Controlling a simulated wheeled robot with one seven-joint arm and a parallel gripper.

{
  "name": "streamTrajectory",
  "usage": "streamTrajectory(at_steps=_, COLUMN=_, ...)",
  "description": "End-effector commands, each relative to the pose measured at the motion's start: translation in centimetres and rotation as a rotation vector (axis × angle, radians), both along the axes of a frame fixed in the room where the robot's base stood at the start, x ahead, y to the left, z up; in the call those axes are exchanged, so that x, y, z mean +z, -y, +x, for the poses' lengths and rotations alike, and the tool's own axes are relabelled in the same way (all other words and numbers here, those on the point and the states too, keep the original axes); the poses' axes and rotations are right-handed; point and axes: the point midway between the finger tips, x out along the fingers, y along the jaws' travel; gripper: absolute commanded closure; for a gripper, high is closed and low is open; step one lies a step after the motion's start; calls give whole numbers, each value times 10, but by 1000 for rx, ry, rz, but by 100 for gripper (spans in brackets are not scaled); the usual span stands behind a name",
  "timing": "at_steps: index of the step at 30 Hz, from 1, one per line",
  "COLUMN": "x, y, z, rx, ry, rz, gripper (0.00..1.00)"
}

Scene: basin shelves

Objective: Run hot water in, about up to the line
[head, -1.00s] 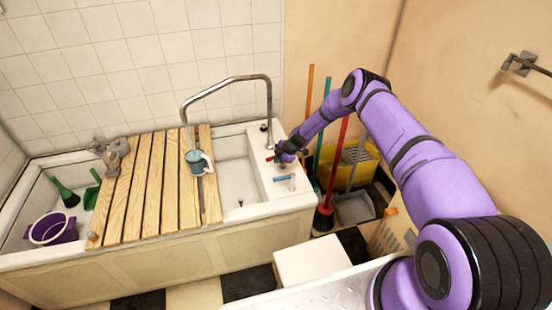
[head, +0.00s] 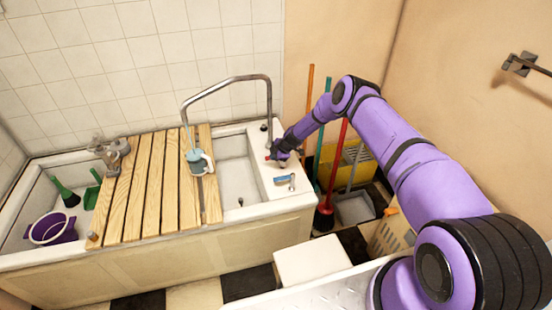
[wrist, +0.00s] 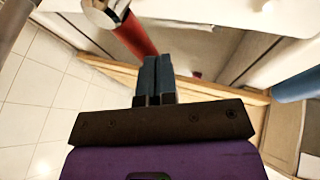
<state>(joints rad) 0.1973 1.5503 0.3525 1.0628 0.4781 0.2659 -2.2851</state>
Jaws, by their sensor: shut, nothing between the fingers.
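The tap's red handle (head: 268,157) is on the ledge right of the basin. It shows large in the wrist view (wrist: 135,36), on a chrome body. My gripper (head: 277,154) is shut and empty; in the wrist view its fingertips (wrist: 157,60) are beside the red handle, contact unclear. The blue handle (head: 285,180) is nearer on the ledge. The tall bent spout (head: 228,80) reaches left over a pale blue jug (head: 197,161) standing on the slatted board. A thin bluish streak hangs below the spout's end; I cannot be sure it is water. No line or level is readable.
The wooden slatted board (head: 145,190) covers the middle of the basin unit. The open white basin (head: 236,175) lies right of it. A purple bucket (head: 52,229) and green brushes are at the left. Brooms and a yellow bucket stand right of the unit.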

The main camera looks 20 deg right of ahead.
Motion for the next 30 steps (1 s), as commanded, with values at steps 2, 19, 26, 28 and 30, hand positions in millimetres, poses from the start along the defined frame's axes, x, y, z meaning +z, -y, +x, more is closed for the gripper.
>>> streamTrajectory(at_steps=2, x=0, y=-2, z=3, rx=-5, ry=1, rz=1, gripper=100)
streamTrajectory(at_steps=19, x=0, y=-4, z=6, rx=-4, ry=1, rz=0, gripper=100)
streamTrajectory(at_steps=26, x=0, y=3, z=0, rx=-5, ry=-1, rz=0, gripper=100)
streamTrajectory(at_steps=28, x=0, y=5, z=-2, rx=-6, ry=0, rz=0, gripper=100)
streamTrajectory(at_steps=30, x=0, y=6, z=-4, rx=-5, ry=0, rz=1, gripper=100)
